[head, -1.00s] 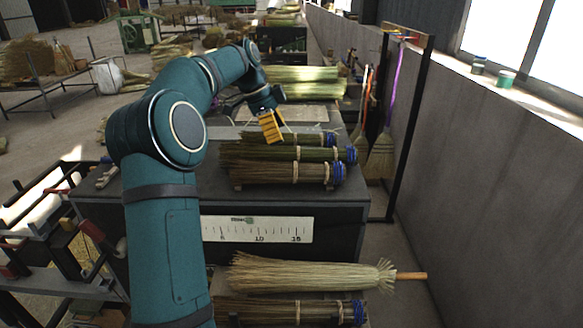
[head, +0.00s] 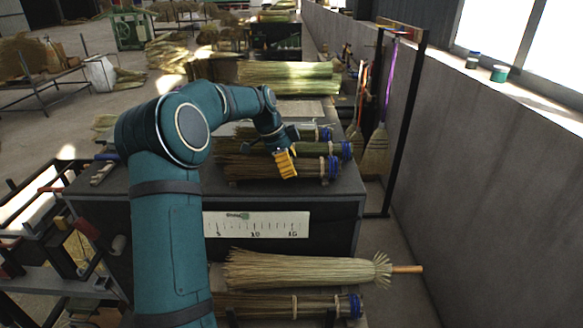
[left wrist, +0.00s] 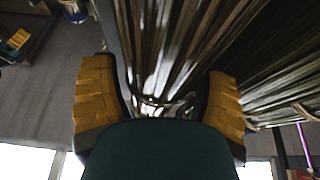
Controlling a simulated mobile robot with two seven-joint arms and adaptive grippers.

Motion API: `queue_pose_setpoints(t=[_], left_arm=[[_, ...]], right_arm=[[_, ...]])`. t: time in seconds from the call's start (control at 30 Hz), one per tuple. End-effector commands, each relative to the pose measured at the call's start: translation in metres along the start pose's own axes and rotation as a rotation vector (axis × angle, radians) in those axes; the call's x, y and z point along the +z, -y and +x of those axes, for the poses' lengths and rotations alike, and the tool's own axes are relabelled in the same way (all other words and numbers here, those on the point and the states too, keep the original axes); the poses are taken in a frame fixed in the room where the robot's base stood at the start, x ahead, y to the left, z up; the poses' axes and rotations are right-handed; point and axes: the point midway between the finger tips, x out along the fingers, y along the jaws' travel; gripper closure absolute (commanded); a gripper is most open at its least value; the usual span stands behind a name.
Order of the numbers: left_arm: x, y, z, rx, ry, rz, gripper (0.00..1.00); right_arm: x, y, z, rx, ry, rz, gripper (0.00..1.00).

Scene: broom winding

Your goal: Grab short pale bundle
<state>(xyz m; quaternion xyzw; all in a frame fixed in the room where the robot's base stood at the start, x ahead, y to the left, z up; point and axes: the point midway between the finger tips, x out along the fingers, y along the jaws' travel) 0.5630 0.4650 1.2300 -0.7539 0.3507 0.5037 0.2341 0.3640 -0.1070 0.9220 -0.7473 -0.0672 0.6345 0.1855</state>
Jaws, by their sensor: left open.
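Several tied straw bundles with blue-bound right ends lie side by side on the dark bench; the nearest one (head: 255,168) is brownish and I cannot tell which is the short pale one. My left gripper (head: 286,163) has its yellow fingers over the nearest bundles, near their right part. In the left wrist view my left gripper (left wrist: 160,105) is open, with stalks of a bundle (left wrist: 165,45) showing between and beyond its two fingers. Whether the fingers touch the stalks is unclear. My right gripper is out of view.
A pale broom (head: 300,270) with a wooden handle lies on a lower level in front, above another blue-ended bundle (head: 270,305). The bench front (head: 300,245) carries a white ruler plate (head: 255,225). A black frame (head: 405,120) with hanging brooms stands right, beside the wall.

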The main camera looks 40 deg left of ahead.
Motion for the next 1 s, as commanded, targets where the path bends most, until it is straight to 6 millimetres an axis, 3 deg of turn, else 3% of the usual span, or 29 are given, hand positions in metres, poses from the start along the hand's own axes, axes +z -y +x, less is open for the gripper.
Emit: queue_pose_setpoints(t=[0.1, 0.37, 0.53, 1.0], left_arm=[[-0.0001, -0.0002, 0.0105, 0.001, 0.0, 0.0, 0.26], [-0.0001, -0.0001, 0.0124, 0.0, 0.0, 0.0, 0.26], [0.0, -0.0001, 0.0121, 0.0, 0.0, 0.0, 0.81], [-0.0028, 0.0003, 0.0056, -0.002, 0.0, 0.001, 0.82]], right_arm=[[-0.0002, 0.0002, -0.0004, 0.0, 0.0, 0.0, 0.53], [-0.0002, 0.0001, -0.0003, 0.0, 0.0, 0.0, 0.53], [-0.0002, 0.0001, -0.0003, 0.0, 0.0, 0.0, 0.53], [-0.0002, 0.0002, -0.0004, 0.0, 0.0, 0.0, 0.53]])
